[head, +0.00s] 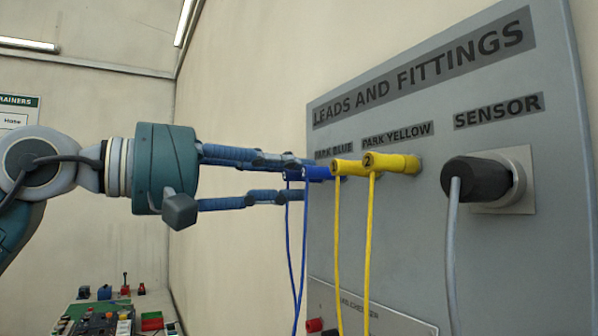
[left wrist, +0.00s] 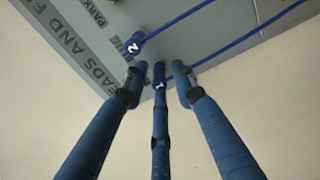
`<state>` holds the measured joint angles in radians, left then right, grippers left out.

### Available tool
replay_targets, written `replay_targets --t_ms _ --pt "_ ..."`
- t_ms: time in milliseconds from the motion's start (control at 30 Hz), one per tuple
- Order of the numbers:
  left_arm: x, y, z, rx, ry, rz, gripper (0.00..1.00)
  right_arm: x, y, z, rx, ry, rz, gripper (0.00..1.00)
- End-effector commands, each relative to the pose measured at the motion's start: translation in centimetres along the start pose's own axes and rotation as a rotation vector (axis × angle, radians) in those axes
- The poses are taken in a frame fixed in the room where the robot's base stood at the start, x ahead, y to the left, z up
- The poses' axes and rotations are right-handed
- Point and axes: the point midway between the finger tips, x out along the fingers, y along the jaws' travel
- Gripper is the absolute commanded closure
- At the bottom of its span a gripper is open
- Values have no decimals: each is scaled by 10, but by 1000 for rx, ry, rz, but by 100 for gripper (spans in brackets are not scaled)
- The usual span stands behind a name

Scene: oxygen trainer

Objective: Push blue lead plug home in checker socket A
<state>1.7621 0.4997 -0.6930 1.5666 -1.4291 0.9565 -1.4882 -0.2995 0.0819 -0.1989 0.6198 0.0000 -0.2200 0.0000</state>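Two blue lead plugs (head: 318,173) stick out side by side from the board at the PARK BLUE label, with blue leads hanging down. In the left wrist view, the plug marked 1 (left wrist: 159,76) lies between the fingertips, and the plug marked 2 (left wrist: 133,45) is to its left. My left gripper (head: 285,178) reaches in from the left, its fingers around plug 1. Gaps show between the side fingertips (left wrist: 158,88) and the plug, so it looks open. A checker panel (head: 385,322) shows at the board's bottom; I cannot tell which socket is A. My right gripper is out of view.
Two yellow plugs (head: 400,164) with hanging leads stand just right of the blue ones. A black sensor plug (head: 475,180) with a grey cable is farther right. A red fitting (head: 314,325) shows low on the board. A cluttered bench (head: 115,315) stands at the lower left.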

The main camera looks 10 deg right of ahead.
Motion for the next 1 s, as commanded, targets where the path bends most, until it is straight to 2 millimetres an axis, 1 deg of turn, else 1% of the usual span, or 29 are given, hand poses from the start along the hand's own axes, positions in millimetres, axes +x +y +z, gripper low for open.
replay_targets --t_ms 400,933,967,1000 --pt "1 0 0 -1 0 0 73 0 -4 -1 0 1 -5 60" --pt "0 0 0 -1 0 0 73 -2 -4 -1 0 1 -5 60" --pt "0 0 0 -1 0 0 75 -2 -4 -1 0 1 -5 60" --pt "0 0 0 -1 0 0 83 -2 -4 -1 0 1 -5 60"
